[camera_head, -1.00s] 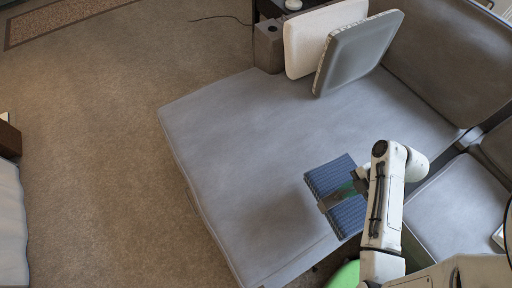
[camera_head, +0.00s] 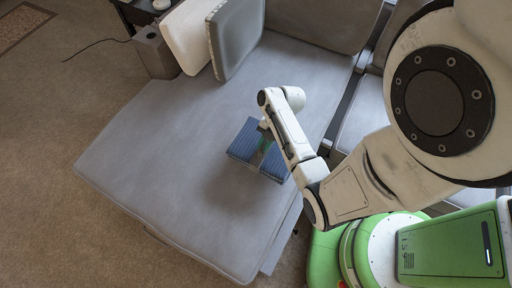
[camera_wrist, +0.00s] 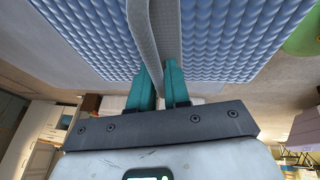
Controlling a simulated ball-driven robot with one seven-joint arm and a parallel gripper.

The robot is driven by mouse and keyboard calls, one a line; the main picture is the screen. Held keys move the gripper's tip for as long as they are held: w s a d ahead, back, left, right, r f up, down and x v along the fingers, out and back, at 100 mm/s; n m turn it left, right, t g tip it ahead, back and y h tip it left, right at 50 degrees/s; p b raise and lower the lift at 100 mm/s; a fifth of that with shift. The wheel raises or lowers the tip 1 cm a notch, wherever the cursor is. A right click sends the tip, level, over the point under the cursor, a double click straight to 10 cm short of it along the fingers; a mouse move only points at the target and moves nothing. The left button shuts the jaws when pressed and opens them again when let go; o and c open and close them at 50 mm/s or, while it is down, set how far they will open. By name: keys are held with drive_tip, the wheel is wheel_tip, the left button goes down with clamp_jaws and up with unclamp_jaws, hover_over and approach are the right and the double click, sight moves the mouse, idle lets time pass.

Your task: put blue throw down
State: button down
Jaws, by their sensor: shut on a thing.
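The blue throw (camera_head: 245,141) is a folded, ribbed blue block in the head view, over the grey chaise part of the sofa (camera_head: 150,160). My gripper (camera_head: 266,148) is shut on it near its middle. A shadow lies on the seat left of and below the throw. I cannot tell whether the throw touches the seat. My arm hides its right side.
A white cushion (camera_head: 187,38) and a grey cushion (camera_head: 237,38) lean at the back of the chaise. A grey-brown box-like object (camera_head: 153,55) stands beside them. The chaise's middle and left are clear. Brown carpet (camera_head: 40,150) lies open to the left.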

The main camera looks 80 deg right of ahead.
sight(257, 144)
drive_tip(key=w+f, duration=0.1)
drive_tip(key=f, duration=0.1)
drive_tip(key=w+d+f, duration=0.1)
drive_tip(key=w+f, duration=0.1)
drive_tip(key=shift+d+b, duration=0.1)
drive_tip(key=shift+b, duration=0.25)
drive_tip(key=shift+w+f+b, duration=0.15)
drive_tip(key=shift+f+b, duration=0.2)
drive_tip(key=shift+f, duration=1.25)
drive_tip(key=shift+f, duration=0.15)
drive_tip(key=c, duration=1.1)
unclamp_jaws()
